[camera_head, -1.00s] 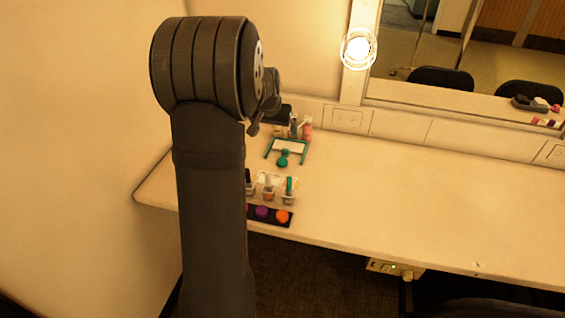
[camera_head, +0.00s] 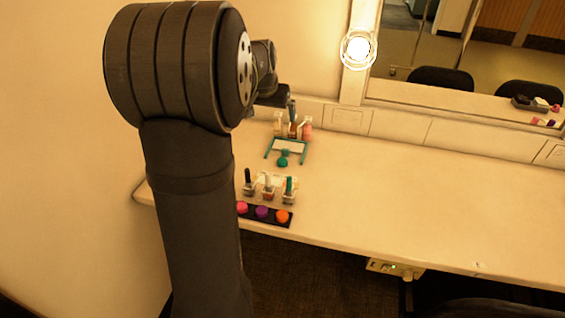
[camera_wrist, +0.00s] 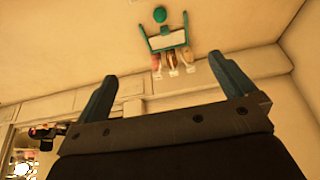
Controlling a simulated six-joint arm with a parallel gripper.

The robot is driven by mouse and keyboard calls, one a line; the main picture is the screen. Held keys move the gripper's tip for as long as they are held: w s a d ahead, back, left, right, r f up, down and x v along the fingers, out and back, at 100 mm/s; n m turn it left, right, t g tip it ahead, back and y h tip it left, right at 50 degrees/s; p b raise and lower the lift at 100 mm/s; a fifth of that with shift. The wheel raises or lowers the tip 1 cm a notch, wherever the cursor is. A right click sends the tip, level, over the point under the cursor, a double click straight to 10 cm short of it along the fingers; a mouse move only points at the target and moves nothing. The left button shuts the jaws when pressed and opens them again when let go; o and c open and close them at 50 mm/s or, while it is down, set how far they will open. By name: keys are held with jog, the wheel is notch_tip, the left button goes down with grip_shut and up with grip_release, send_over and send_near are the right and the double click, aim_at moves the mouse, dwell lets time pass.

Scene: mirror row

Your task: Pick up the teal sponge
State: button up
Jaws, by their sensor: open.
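The teal sponge (camera_head: 283,161) is a small round piece on the counter, at the near side of a teal-framed holder (camera_head: 288,146) with a pale middle. In the wrist view the teal sponge (camera_wrist: 160,14) shows near the top edge, beyond the holder (camera_wrist: 166,41). My gripper (camera_wrist: 162,67) is open, with its two blue fingers wide apart and nothing between them. The sponge lies beyond the fingertips in that view, apart from them. In the head view my arm hides most of the gripper.
Several small bottles (camera_head: 306,129) stand behind the holder, by the wall. Nearer are small jars with upright tools (camera_head: 268,188) and a dark tray (camera_head: 251,217) with pink, purple and orange pieces. A lit bulb (camera_head: 358,49) and mirror are behind. The counter's right side is clear.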

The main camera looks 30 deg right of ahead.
jog(key=shift+v, duration=0.85)
jog(key=c, duration=0.9)
jog(key=shift+c, duration=0.2)
jog(key=n+y, duration=0.2)
send_near(282, 159)
jog(key=f, duration=0.1)
jog(key=w+f, duration=0.1)
jog(key=f, duration=0.1)
jog(key=shift+d+g+h, duration=0.15)
jog(key=shift+g+h, duration=0.15)
jog(key=shift+x, duration=2.8)
